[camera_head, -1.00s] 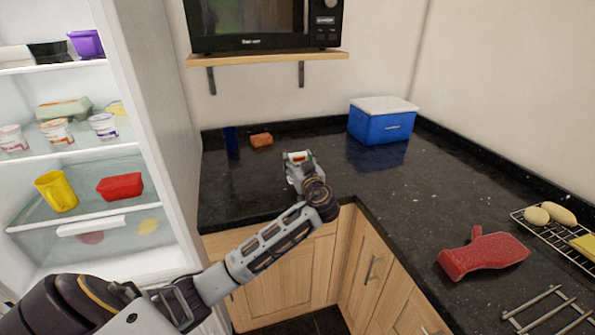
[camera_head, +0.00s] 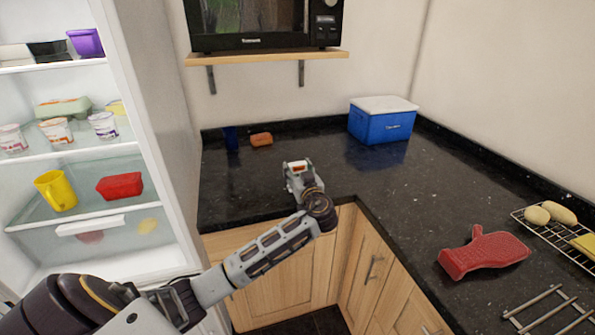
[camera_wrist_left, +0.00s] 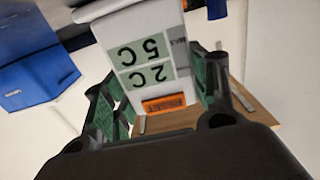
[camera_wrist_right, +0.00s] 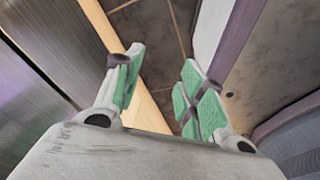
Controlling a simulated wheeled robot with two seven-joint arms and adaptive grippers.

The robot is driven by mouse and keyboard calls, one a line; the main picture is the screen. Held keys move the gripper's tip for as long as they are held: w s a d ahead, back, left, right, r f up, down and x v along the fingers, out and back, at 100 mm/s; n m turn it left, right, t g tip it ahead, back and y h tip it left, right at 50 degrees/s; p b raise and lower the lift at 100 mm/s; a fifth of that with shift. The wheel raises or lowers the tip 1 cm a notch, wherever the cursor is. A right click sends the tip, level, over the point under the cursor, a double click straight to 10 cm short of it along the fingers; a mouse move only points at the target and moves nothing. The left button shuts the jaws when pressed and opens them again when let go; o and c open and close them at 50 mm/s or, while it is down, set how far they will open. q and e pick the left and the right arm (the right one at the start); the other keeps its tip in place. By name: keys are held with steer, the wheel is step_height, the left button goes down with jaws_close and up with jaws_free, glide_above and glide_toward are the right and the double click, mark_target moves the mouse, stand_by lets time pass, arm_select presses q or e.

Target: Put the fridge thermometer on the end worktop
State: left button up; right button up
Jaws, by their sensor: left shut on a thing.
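The fridge thermometer (camera_wrist_left: 150,55) is a white piece with pale green 2C and 5C display panels and an orange patch. My left gripper (camera_wrist_left: 158,82) is shut on it, its green pads on either side. In the head view my left gripper (camera_head: 299,172) is over the dark end worktop (camera_head: 265,180), near its front edge; only a small white and orange bit of the thermometer shows there. I cannot tell whether it touches the worktop. My right gripper (camera_wrist_right: 158,85) is open and empty above the tiled floor, seen only in its wrist view.
A blue cup (camera_head: 231,138) and an orange sponge (camera_head: 261,139) stand at the back left. A blue cool box (camera_head: 381,122) is in the corner. A microwave (camera_head: 264,25) sits on a shelf above. The open fridge (camera_head: 150,100) is at left, a red oven mitt (camera_head: 484,252) at right.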

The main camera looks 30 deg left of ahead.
arm_select(q)
steer(key=o, duration=1)
arm_select(e)
steer(key=shift+w+a+r, duration=0.1)
steer(key=shift+w+a, duration=0.05)
steer(key=shift+w, duration=0.05)
arm_select(q)
steer(key=shift+r, duration=0.1)
arm_select(e)
steer(key=shift+s, duration=0.35)
arm_select(q)
steer(key=shift+s+d, duration=0.1)
steer(key=shift+d, duration=0.05)
steer(key=v, duration=0.7)
steer(key=b+v, duration=0.1)
steer(key=v, duration=0.3)
steer(key=shift+s+d, duration=0.2)
steer(key=shift+d, duration=0.1)
arm_select(e)
steer(key=w, duration=0.1)
steer(key=w+a, duration=0.1)
steer(key=shift+w+r, duration=0.1)
steer(key=shift+w, duration=0.3)
